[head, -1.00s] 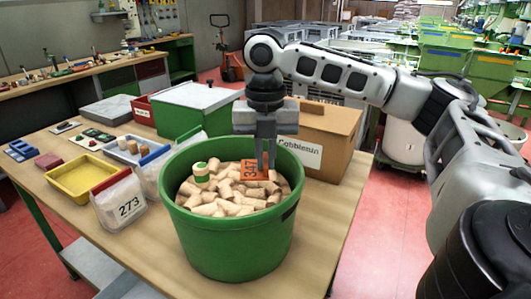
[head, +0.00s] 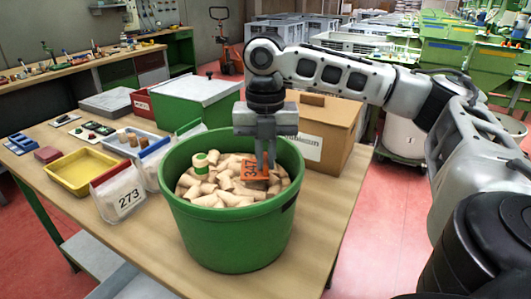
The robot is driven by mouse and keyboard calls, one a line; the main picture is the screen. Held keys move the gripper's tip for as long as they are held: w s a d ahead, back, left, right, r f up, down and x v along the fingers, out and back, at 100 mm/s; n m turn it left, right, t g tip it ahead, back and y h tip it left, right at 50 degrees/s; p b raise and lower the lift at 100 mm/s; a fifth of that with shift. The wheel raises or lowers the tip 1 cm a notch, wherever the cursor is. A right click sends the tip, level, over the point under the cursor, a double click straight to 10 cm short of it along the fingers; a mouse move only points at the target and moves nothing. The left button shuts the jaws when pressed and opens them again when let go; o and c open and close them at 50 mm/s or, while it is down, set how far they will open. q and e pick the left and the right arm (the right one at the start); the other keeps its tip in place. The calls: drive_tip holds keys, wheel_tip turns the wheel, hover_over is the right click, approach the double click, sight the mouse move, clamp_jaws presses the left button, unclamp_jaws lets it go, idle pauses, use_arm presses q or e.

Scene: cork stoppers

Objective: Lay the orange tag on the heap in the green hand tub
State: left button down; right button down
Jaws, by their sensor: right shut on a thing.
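The green hand tub (head: 225,232) stands near the front of the table, filled with a heap of cork stoppers (head: 212,193). The orange tag (head: 254,172) is between the fingertips of my right gripper (head: 265,158), low inside the tub. The gripper points down and is shut on the tag. The tag is at the height of the heap's top; I cannot tell whether it touches the corks. The fingers hide part of its printed number. My left gripper is not in view.
A cardboard box (head: 325,140) and a lidded green box (head: 193,103) stand behind the tub.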

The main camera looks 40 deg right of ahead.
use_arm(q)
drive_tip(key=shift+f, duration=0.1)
use_arm(e)
drive_tip(key=shift+f, duration=0.85)
drive_tip(key=c, duration=1.5)
unclamp_jaws()
drive_tip(key=shift+o, duration=0.2)
